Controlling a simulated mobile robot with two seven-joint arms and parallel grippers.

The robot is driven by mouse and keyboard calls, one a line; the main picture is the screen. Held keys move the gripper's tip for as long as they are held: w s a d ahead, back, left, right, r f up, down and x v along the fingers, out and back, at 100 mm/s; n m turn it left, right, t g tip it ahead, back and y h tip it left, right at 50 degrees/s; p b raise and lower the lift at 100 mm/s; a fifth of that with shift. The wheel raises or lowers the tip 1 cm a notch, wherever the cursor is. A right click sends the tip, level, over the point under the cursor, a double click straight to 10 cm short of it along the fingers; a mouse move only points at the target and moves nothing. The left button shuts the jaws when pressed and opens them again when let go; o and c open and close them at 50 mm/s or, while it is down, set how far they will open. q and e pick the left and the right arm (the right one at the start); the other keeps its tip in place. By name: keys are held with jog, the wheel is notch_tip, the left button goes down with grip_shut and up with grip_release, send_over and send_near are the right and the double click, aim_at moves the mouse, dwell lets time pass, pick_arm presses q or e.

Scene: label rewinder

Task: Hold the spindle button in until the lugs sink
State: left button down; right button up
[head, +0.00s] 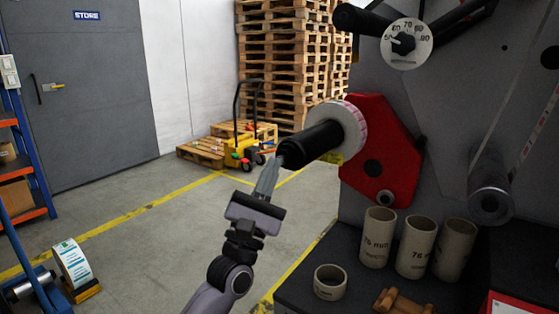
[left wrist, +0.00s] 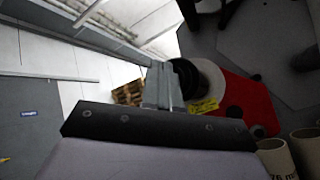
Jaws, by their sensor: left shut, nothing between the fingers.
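The black spindle (head: 312,145) sticks out toward the left from the red plate (head: 385,150) of the machine. A white and pink label roll (head: 350,125) sits around it near the plate. My left gripper (head: 277,163) is shut and empty, its fingertips at the spindle's free end. I cannot tell whether they touch it. The button at that end is hidden by the fingertips, and I cannot make out the lugs. In the left wrist view the shut fingers (left wrist: 164,84) overlap the dark spindle end (left wrist: 185,72), with the roll (left wrist: 211,76) behind. My right gripper is not in view.
Several cardboard cores (head: 378,237) stand on the dark bench (head: 310,262) below the spindle, with a wooden piece (head: 400,302) at its front. A dial (head: 406,43) is above. The floor to the left is open, with a label roll (head: 73,264) at lower left.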

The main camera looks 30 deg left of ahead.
pick_arm(q)
jog(key=shift+s, duration=0.5)
jog(key=s, duration=0.3)
jog(key=s+p, duration=0.1)
jog(key=s, duration=0.1)
jog(key=shift+a, duration=0.25)
dwell(0.4)
jog(key=s+d+f+m+g+h, duration=0.1)
jog(key=d+f+m+g+h, duration=0.2)
jog(key=f+m, duration=0.65)
jog(key=s+d+f+m+g, duration=0.1)
jog(key=d+f+m+g, duration=0.35)
jog(key=f, duration=0.75)
jog(key=s+d+f+m+g, duration=0.1)
jog(key=s+f+m+g, duration=0.3)
jog(key=s+f+m, duration=0.3)
jog(key=s+d+f+m+g+p, duration=0.1)
jog(key=s+f+m+g, duration=0.4)
jog(key=f+m, duration=0.5)
notch_tip(320, 180, down, 2)
jog(key=shift+s+f, duration=0.1)
jog(key=shift+s, duration=1.05)
